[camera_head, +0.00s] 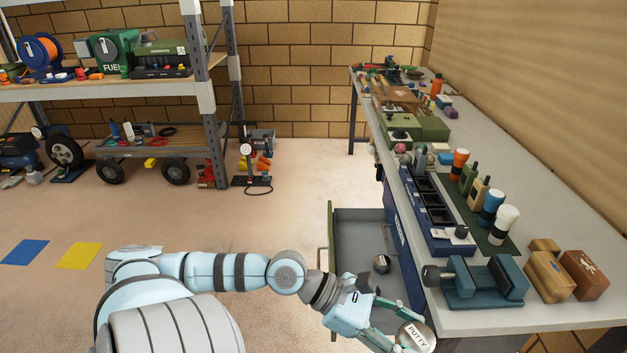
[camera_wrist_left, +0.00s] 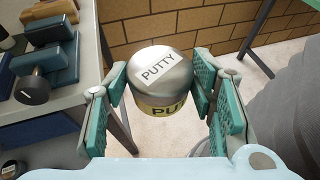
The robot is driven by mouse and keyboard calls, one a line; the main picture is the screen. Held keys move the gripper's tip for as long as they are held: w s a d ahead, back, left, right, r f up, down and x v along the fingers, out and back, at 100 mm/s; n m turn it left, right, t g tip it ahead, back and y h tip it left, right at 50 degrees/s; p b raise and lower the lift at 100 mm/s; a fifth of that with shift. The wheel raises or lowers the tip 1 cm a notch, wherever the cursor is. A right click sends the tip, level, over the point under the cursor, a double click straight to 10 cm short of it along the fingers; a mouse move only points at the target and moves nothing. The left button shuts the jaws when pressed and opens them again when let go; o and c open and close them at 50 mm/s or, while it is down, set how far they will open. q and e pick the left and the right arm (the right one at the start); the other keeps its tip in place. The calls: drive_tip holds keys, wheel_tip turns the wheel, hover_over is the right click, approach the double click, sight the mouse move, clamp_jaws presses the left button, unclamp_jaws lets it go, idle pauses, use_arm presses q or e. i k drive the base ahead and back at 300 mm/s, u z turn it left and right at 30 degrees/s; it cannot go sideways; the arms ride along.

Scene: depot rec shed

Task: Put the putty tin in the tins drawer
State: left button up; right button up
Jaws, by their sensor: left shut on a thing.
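The putty tin (camera_head: 418,338) is a round silver tin with a white PUTTY label on its lid and a yellow band on its side. My left gripper (camera_head: 407,330) is shut on it; the wrist view shows the tin (camera_wrist_left: 162,72) between both teal finger pads. The tin is beside the bench, nearer me than the open drawer and clear of it. The drawer (camera_head: 352,228) is pulled out under the bench, with a green front and grey inside. One round dark tin (camera_head: 381,264) sits in it. No drawer name is readable. My right gripper is out of view.
The bench top (camera_head: 450,318) overhangs beside my left gripper. A teal vise-like tool (camera_head: 485,283) stands at its near edge, beside brown wooden blocks (camera_head: 550,275). A blue sectioned tray (camera_head: 430,205) lies further along. The floor (camera_head: 280,225) left of the drawer is clear.

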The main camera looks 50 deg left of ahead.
sight(367, 239)
drive_tip(key=u, duration=0.45)
drive_tip(key=i, duration=1)
